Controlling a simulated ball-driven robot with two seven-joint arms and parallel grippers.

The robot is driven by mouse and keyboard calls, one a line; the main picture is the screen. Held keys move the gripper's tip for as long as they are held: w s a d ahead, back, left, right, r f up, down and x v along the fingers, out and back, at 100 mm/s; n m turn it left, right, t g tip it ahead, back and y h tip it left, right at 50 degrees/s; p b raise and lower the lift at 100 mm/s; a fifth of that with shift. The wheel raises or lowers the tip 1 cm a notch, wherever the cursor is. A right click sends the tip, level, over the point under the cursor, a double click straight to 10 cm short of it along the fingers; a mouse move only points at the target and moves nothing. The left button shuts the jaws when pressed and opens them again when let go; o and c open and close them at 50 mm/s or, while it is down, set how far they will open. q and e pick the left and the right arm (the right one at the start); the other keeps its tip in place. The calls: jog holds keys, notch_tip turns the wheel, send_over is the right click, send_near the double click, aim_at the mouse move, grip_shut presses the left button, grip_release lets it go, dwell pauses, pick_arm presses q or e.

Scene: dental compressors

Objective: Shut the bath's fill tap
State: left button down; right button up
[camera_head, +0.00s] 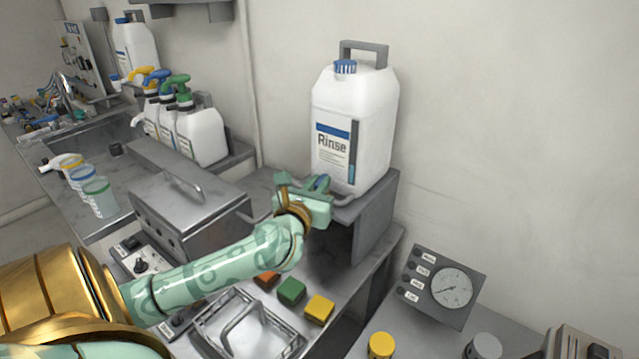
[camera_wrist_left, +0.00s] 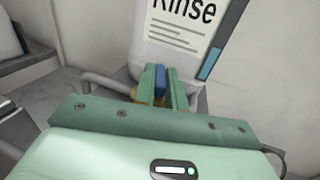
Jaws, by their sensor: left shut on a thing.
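The white Rinse jug (camera_head: 352,125) stands on a grey raised stand (camera_head: 375,220) against the wall. The blue tap handle (camera_head: 320,183) is low on the jug's front, mostly hidden by my left gripper. My left gripper (camera_head: 316,188) is at the jug's base, shut on the blue handle. In the left wrist view the handle (camera_wrist_left: 160,78) stands upright between the two green fingers (camera_wrist_left: 161,92), below the Rinse label. A grey curved pipe (camera_wrist_left: 105,82) shows beside the fingers. The lidded metal bath (camera_head: 185,205) is left of the gripper. My right gripper is not in view.
A gauge panel (camera_head: 441,287) is at right.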

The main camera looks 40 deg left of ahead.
pick_arm(q)
jog(key=shift+a+m+t+h+p, duration=0.1)
jog(key=shift+m+t+h+p, duration=0.25)
jog(key=shift+m+h, duration=0.6)
jog(key=shift+a+m+t+h+p, duration=0.1)
jog(key=shift+m+t+h+p, duration=0.35)
jog(key=shift+h, duration=0.9)
jog(key=shift+m+h, duration=0.3)
jog(key=c, duration=1.4)
grip_release()
jog(key=shift+c, duration=0.2)
jog(key=s+d+p, duration=0.1)
jog(key=s, duration=1.5)
jog(key=shift+s+d, duration=0.15)
jog(key=shift+d, duration=0.15)
jog(key=shift+f, duration=0.1)
